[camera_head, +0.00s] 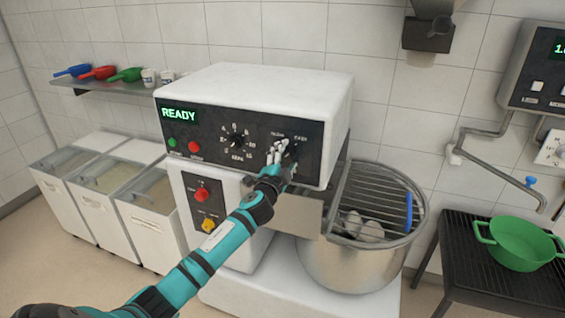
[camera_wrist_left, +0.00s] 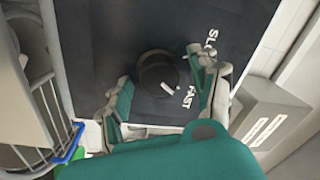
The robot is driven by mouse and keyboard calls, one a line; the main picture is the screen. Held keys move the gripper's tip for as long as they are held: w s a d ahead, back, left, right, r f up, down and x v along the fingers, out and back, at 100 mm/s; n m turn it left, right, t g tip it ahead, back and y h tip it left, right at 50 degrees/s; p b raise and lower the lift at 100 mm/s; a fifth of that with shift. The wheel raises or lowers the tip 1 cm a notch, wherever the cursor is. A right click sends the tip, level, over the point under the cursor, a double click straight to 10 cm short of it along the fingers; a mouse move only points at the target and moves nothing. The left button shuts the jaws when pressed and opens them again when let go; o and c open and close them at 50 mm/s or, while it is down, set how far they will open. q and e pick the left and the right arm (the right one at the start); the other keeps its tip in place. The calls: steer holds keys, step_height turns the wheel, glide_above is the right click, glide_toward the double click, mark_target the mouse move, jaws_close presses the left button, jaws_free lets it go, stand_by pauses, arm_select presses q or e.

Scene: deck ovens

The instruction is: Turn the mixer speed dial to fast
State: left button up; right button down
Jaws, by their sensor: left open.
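The mixer (camera_head: 265,82) has a black control panel with a lit READY display (camera_head: 178,113). The speed dial (camera_wrist_left: 158,70) is a round black knob, seen in the left wrist view beside the white words SLOW (camera_wrist_left: 210,42) and FAST (camera_wrist_left: 188,97). A small white mark on the knob sits at its lower right, on the side nearer FAST; I cannot tell its exact setting. My left gripper (camera_wrist_left: 162,84) is open, with one finger on each side of the knob; contact is unclear. In the head view my left gripper (camera_head: 279,157) covers much of the dial.
A numbered timer dial (camera_head: 237,141), red button (camera_head: 202,194) and yellow knob (camera_head: 209,225) are left of the arm. The steel bowl (camera_head: 350,265) with its wire guard (camera_head: 375,195) is below right. A green pot (camera_head: 520,245) stands farther right.

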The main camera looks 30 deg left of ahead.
arm_select(q)
steer(key=v, duration=1.1)
steer(key=shift+s, duration=0.4)
steer(key=shift+d+f, duration=0.1)
steer(key=s+d+f+n+g+h, duration=0.1)
steer(key=s+f+g, duration=0.25)
steer(key=f, duration=0.95)
steer(key=s+d+f+n+g, duration=0.15)
steer(key=s+f, duration=0.25)
steer(key=f, duration=1)
steer(key=s+f+n+g+h, duration=0.1)
steer(key=s+f+g, duration=0.3)
steer(key=f, duration=0.9)
steer(key=s+d+f+n+g+h, duration=0.1)
steer(key=s+d+f+g, duration=0.15)
steer(key=s+f, duration=0.6)
steer(key=s+d+f+n+g+h, duration=0.15)
steer(key=s+d+f, duration=0.25)
steer(key=s+f, duration=0.5)
steer(key=s+d+f+g, duration=0.2)
steer(key=s+d+f, duration=0.1)
steer(key=s, duration=0.7)
steer(key=s+d+f+n+g+b, duration=0.1)
steer(key=s+d+f+g, duration=0.1)
steer(key=s, duration=0.9)
steer(key=shift+d+f, duration=0.65)
steer(key=shift+d, duration=0.5)
